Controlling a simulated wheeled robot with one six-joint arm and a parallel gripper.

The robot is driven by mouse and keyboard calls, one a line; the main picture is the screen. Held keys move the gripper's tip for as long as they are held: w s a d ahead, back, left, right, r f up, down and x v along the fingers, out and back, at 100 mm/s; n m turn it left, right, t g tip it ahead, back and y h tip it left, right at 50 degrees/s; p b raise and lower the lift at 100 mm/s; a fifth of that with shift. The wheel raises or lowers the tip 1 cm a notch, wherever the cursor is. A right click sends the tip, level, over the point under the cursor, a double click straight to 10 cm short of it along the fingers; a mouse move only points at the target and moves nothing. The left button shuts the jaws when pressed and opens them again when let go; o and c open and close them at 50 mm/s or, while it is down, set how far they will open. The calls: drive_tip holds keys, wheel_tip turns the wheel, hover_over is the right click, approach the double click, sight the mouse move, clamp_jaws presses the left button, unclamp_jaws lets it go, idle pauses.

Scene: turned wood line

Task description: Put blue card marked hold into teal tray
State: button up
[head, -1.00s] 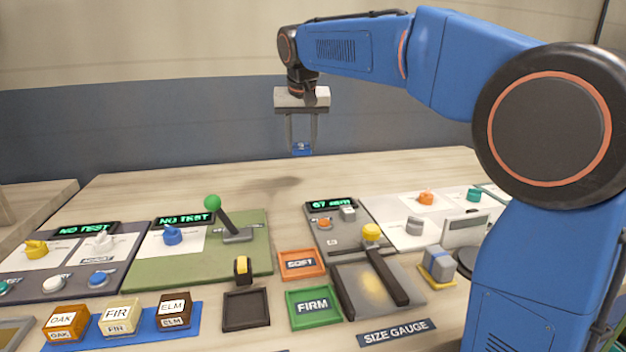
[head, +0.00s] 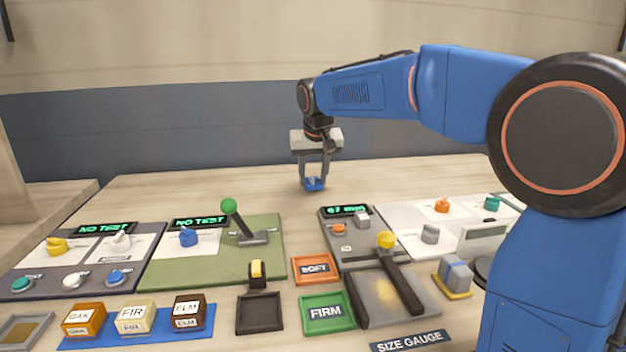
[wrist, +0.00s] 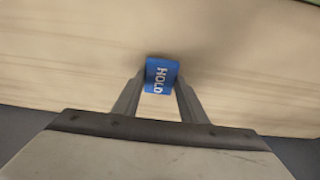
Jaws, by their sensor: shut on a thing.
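My gripper (head: 314,183) is shut on the blue card marked HOLD (wrist: 160,76), which sits between its two fingertips. In the head view the blue card (head: 314,185) hangs low over the bare back part of the table; I cannot tell whether it touches the wood. I see no teal tray in these frames.
Orange SOFT tray (head: 317,268), green FIRM tray (head: 327,313) and a dark empty tray (head: 260,314) stand in front. A green-knobbed lever (head: 229,206) and a yellow-knobbed gauge (head: 386,239) rise from the panels. The table's back strip (head: 200,195) is clear.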

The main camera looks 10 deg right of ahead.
drive_tip(key=shift+f, duration=0.45)
drive_tip(key=shift+f, duration=0.1)
drive_tip(key=o, duration=1)
